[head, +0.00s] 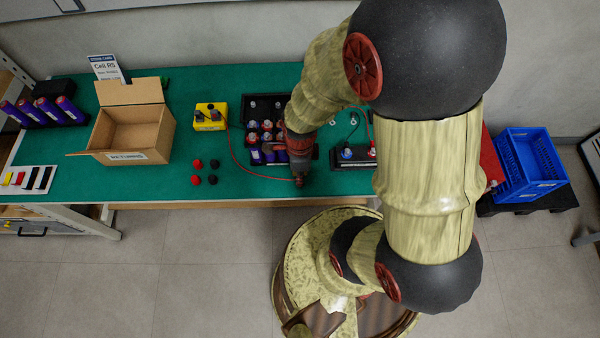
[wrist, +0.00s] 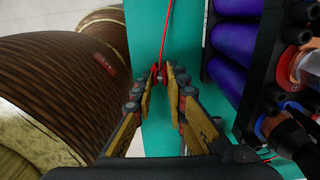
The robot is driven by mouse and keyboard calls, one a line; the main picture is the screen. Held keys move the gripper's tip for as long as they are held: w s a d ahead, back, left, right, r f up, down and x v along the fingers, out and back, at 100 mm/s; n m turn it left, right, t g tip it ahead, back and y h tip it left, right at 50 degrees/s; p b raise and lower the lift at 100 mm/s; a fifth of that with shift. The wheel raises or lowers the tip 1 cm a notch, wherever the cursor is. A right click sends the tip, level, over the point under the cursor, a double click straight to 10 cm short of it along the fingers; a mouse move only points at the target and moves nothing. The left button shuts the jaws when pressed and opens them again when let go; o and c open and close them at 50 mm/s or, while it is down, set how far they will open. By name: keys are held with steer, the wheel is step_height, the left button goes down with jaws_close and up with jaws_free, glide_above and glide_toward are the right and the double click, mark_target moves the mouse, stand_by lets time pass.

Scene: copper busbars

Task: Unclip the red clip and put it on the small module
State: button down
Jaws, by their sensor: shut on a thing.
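My gripper (head: 299,182) points down over the front strip of the green bench. In the wrist view my gripper (wrist: 166,74) is shut on the red clip (wrist: 158,72), whose thin red lead (wrist: 166,35) runs away from the fingertips. In the head view this red lead (head: 240,163) loops back to the yellow meter box (head: 210,117). The large black module (head: 262,102) with several purple cells stands just behind my gripper, apart from the clip. The small module (head: 350,162), with a blue-ringed terminal, stands to the right and is partly hidden by my arm.
Loose black and red caps (head: 204,179) lie left on the bench (head: 105,188). An open cardboard box (head: 140,130) stands farther left, by purple cells in a black rack (head: 40,112). A blue crate (head: 528,165) is at the right. The front strip beside my gripper is mostly clear.

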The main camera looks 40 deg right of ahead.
steer(key=c, duration=1.7)
jaws_free()
steer(key=shift+c, duration=0.2)
steer(key=shift+o, duration=0.3)
step_height(320, 180, up, 6)
steer(key=p, duration=0.5)
steer(key=shift+p, duration=0.4)
